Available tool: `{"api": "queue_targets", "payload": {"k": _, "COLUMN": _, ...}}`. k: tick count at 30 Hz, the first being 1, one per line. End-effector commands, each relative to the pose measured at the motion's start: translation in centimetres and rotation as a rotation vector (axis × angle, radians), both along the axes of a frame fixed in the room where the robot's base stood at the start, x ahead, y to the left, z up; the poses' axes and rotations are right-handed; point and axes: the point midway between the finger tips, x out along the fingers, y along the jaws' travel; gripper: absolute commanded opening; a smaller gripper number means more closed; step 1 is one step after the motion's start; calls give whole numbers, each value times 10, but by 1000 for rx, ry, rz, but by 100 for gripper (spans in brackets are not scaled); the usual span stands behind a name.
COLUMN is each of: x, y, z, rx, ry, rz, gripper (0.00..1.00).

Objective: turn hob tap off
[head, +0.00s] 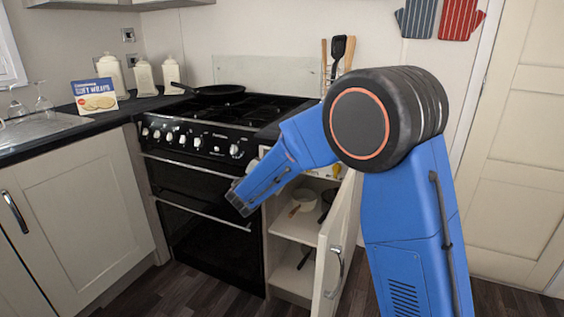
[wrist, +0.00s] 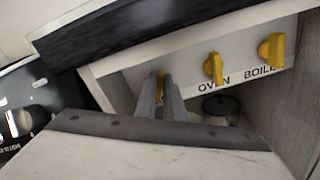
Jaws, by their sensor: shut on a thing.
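The hob tap is a yellow handle (wrist: 160,86) at the left end of a row of yellow taps on a white panel (wrist: 190,83) in the wrist view. My gripper (wrist: 163,84) is shut on it, with one grey finger on each side. The fingers hide much of this tap, and its label does not show. In the head view my blue arm reaches toward the open cupboard beside the cooker and hides the gripper. A small yellow part (head: 337,171) of the tap row shows behind the arm there.
Beside the held tap are the oven tap (wrist: 213,67) and the boiler tap (wrist: 271,50). The cupboard door (head: 337,250) stands open at the right. The black cooker (head: 205,215) is at the left. Pans (head: 304,200) sit on the shelf below.

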Motion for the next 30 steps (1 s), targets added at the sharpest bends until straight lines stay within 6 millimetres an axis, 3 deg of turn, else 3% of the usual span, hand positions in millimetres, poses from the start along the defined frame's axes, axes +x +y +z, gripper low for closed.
{"api": "queue_targets", "payload": {"k": 30, "x": -4, "y": -6, "z": -11, "rx": 795, "ry": -458, "rz": -2, "gripper": 0}}
